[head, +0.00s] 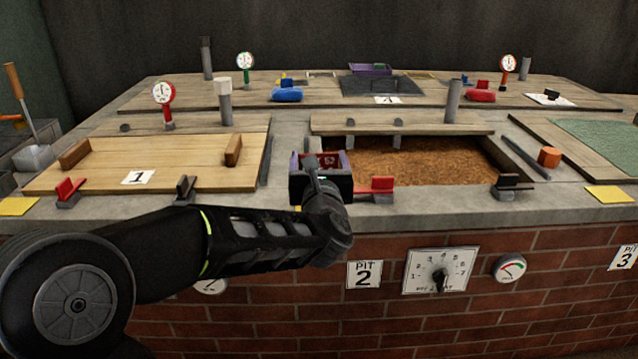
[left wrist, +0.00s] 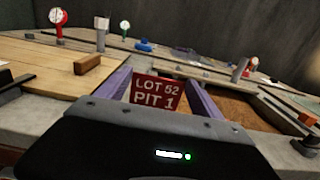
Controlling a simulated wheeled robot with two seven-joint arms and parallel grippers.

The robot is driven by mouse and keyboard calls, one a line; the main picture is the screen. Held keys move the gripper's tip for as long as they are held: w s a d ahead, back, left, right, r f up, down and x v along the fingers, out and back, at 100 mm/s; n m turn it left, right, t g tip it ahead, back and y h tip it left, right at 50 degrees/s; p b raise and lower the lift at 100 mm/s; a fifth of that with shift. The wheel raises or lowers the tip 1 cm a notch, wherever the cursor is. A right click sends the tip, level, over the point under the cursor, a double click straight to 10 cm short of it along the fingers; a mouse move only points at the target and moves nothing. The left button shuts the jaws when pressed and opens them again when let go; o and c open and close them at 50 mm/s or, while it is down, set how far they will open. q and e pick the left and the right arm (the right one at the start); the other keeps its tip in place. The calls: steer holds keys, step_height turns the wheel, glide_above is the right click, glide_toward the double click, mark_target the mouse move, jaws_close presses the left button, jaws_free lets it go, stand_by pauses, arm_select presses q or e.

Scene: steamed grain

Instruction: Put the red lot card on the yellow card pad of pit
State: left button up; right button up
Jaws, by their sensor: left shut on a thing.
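My left gripper (head: 321,160) is shut on the red lot card (left wrist: 157,93), whose face reads "LOT 52 PIT 1" in the left wrist view. The card also shows between the purple fingers in the head view (head: 331,160). The gripper is above the front ledge, between the pit 1 lid and the open pit 2. A yellow card pad (head: 18,206) lies bare on the ledge at the far left, near the lid marked 1. Another yellow pad (head: 610,194) lies at the far right. A yellow sliver below my gripper is mostly hidden. My right gripper is not in view.
The wooden lid (head: 138,178) of pit 1 carries two handle blocks. Pit 2 (head: 420,160) lies open with brown grain. Small red clips (head: 67,190) and black clips (head: 186,187) stand along the ledge. Gauges (head: 164,95) and posts rise behind.

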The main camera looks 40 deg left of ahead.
arm_select(q)
step_height(320, 180, down, 5)
steer(key=shift+f+b, duration=0.1)
steer(key=shift+b, duration=0.85)
steer(key=shift+f+b, duration=0.15)
steer(key=shift+b, duration=0.15)
steer(key=o, duration=1.3)
